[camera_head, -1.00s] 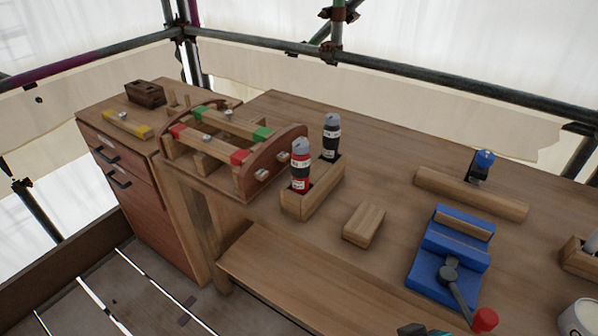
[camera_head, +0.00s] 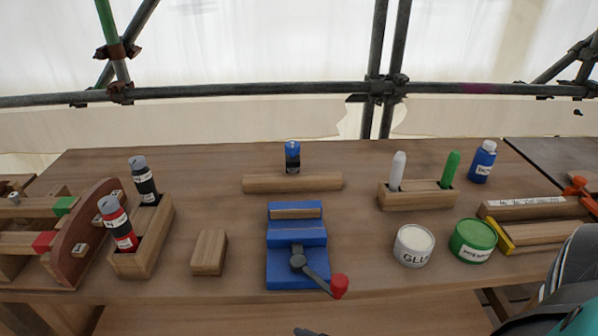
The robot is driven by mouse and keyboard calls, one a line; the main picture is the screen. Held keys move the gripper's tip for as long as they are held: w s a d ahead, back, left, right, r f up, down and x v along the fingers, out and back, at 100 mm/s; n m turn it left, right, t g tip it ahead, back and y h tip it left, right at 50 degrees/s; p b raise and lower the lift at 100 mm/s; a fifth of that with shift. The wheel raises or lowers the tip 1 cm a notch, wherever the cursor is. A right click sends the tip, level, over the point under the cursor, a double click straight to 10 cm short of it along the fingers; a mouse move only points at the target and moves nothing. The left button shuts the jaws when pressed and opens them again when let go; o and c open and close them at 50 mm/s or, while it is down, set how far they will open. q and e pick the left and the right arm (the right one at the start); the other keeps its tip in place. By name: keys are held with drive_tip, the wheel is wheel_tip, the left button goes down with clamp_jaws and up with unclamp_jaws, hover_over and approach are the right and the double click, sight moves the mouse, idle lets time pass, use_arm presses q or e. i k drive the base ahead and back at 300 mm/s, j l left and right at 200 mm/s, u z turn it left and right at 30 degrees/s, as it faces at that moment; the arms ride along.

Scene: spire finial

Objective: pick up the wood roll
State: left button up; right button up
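A long, light-brown wooden bar with a rounded look (camera_head: 292,184) lies crosswise on the workbench (camera_head: 350,160), behind the blue vise; it is the piece that best fits the wood roll. A small blue-capped bottle or tool (camera_head: 293,157) stands just behind its middle. The bar lies free, with nothing gripping it. A teal and grey part of my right arm shows at the lower right edge; its gripper is out of frame. A small dark tip shows at the bottom edge, but I cannot tell what it belongs to. Neither gripper's fingers can be made out.
The blue vise (camera_head: 296,262) with a red-knobbed handle is at the front middle. A wood block (camera_head: 209,252) and a bottle holder (camera_head: 160,235) stand left. A marker holder (camera_head: 415,200), glue pot (camera_head: 413,246), green pot (camera_head: 473,241) and blue bottle (camera_head: 482,162) stand right.

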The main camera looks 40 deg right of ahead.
sight(299, 181)
drive_tip(key=z, duration=1.1)
